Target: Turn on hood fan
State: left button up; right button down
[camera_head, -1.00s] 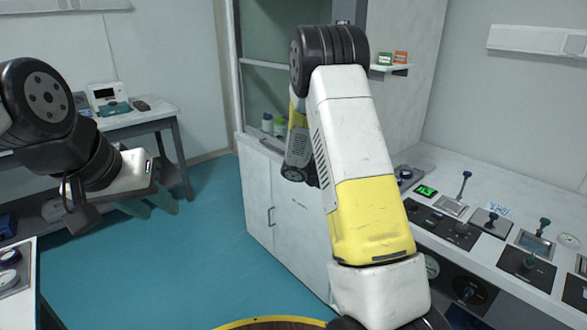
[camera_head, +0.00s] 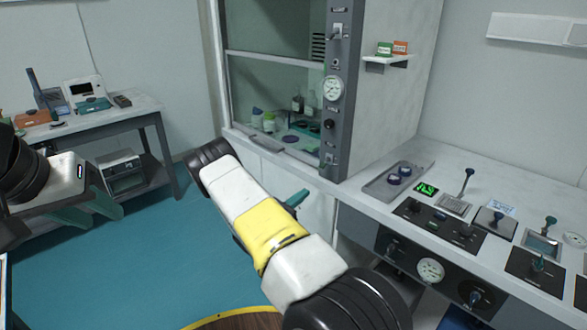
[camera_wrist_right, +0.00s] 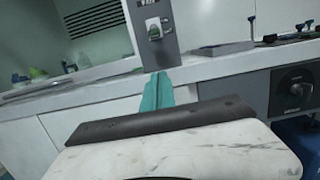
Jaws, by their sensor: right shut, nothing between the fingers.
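The fume hood (camera_head: 275,64) stands at the back with its glass sash partly raised. Its grey control panel (camera_head: 343,62) runs down the right edge, with a switch (camera_head: 337,32) at the top, a round gauge (camera_head: 333,88), a dark knob (camera_head: 329,124) and a small switch (camera_head: 330,159) at the bottom. In the right wrist view a pale switch (camera_wrist_right: 153,28) shows on the panel, above and beyond my fingers. My right gripper (camera_wrist_right: 158,90) is shut and empty, apart from the panel; its teal tip (camera_head: 297,198) shows below the hood. My left gripper (camera_head: 88,213) is open and empty at far left.
A side table (camera_head: 140,113) with instruments stands at left. Bottles (camera_head: 262,120) stand inside the hood. Blue floor (camera_head: 150,270) lies clear between.

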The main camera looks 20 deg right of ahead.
aim_at(328, 175)
jog(key=shift+d, duration=0.1)
jog(key=x, duration=1)
jog(key=shift+d, duration=0.15)
jog(key=a+r, duration=0.1)
jog(key=r, duration=0.1)
jog(key=shift+s+a+r, duration=0.3)
jog(key=shift+a, duration=0.1)
jog(key=shift+s+a+r, duration=0.15)
jog(key=shift+a+r, duration=0.1)
jog(key=shift+r, duration=0.2)
jog(key=shift+a, duration=0.1)
